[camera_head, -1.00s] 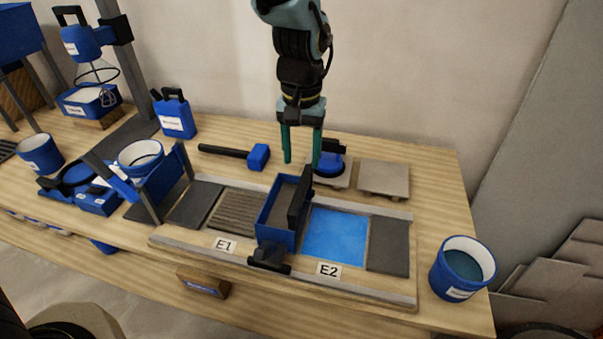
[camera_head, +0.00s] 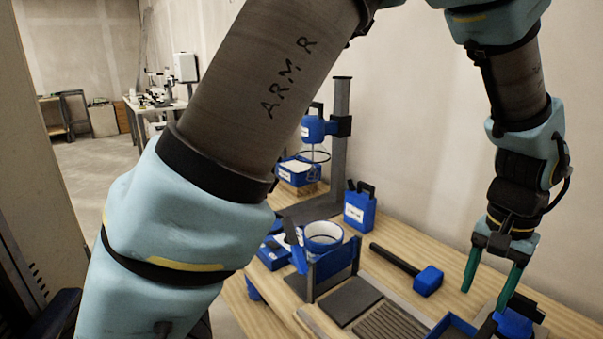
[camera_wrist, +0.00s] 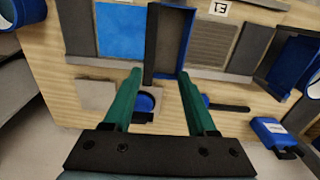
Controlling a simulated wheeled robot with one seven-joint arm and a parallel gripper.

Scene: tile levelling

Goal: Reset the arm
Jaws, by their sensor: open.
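My gripper (camera_head: 484,300) hangs over the wooden bench with its two green fingers apart and nothing between them. It also shows in the wrist view (camera_wrist: 160,74), fingers spread and empty. A blue and black suction-type tool (camera_head: 518,318) stands just right of the fingers in the head view. My arm crosses the front of the head view and bends down to the gripper at the right.
A blue-headed mallet (camera_head: 428,280) lies left of my gripper. A blue jug (camera_head: 359,208), a white-lined bucket (camera_head: 322,236) and a mixing stand (camera_head: 342,140) are farther left. The wrist view shows a blue open box (camera_wrist: 172,40), a blue bed (camera_wrist: 120,32) and a grey tile (camera_wrist: 94,92).

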